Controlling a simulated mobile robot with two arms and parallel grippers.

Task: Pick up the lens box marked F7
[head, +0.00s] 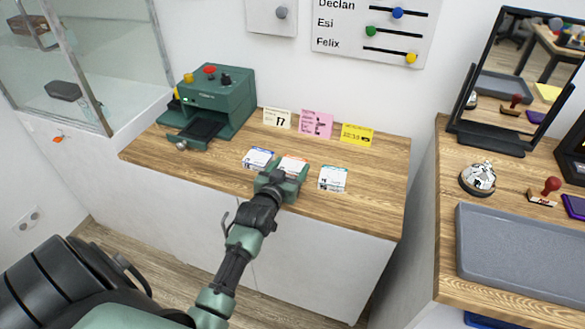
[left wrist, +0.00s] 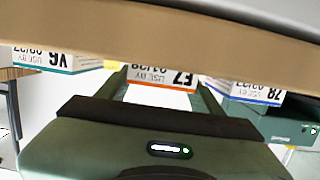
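Three small white boxes stand in a row on the wooden counter. The middle one, the lens box F7 (head: 293,165), has an orange stripe; in the left wrist view its label (left wrist: 162,77) is upside down and seems to read F7. A blue-striped box (head: 258,158) is left of it in the head view, also in the wrist view (left wrist: 243,92). A teal-striped box (head: 332,178) is right of it, also in the wrist view (left wrist: 43,60). My left gripper (head: 286,172) is at the middle box, its fingers (left wrist: 162,88) apart on either side; contact is unclear. My right gripper is out of view.
Cream (head: 277,118), pink (head: 316,124) and yellow (head: 356,134) cards stand behind the boxes. A green machine (head: 222,95) is at the counter's left. A second counter on the right holds a grey tray (head: 520,250), bell (head: 479,178) and mirror (head: 520,70).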

